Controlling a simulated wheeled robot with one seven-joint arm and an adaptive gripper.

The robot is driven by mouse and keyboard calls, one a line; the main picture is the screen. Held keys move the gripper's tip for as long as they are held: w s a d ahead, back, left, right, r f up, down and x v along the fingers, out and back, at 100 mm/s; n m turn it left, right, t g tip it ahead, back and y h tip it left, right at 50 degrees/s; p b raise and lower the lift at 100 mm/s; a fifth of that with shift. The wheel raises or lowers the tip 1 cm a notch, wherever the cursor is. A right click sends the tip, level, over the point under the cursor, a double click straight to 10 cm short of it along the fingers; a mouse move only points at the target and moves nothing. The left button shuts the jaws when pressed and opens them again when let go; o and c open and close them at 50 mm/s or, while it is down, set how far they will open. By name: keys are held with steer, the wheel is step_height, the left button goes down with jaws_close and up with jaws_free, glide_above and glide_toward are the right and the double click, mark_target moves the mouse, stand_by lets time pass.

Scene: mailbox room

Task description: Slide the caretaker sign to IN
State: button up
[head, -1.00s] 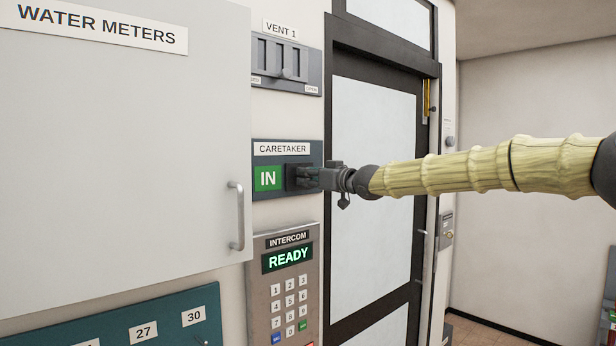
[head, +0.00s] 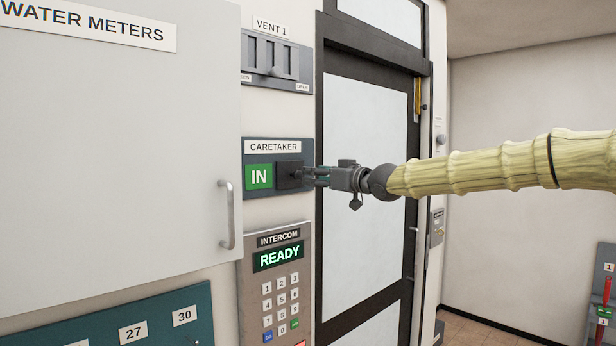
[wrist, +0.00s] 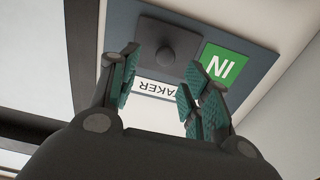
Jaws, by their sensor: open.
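The caretaker sign (head: 259,178) is a dark blue-grey plate on the wall, with a CARETAKER label above it. Its green IN field (head: 258,177) shows on the left. The dark slider cover (head: 289,175) stands at the right end of the plate. In the wrist view the slider with its round knob (wrist: 166,55) and the IN field (wrist: 217,67) appear upside down. My gripper (head: 308,176) is just right of the slider in the head view. In the wrist view its teal-padded fingers (wrist: 160,82) are spread apart, with nothing between them, and the knob lies beyond the tips.
The VENT 1 panel (head: 276,62) is above the sign and the intercom (head: 273,285) below, reading READY. A water meters cabinet with a handle (head: 227,215) is on the left. A dark-framed door (head: 366,130) is behind my arm.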

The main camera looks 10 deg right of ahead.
steer(key=shift+v, duration=2.75)
steer(key=shift+d, duration=0.1)
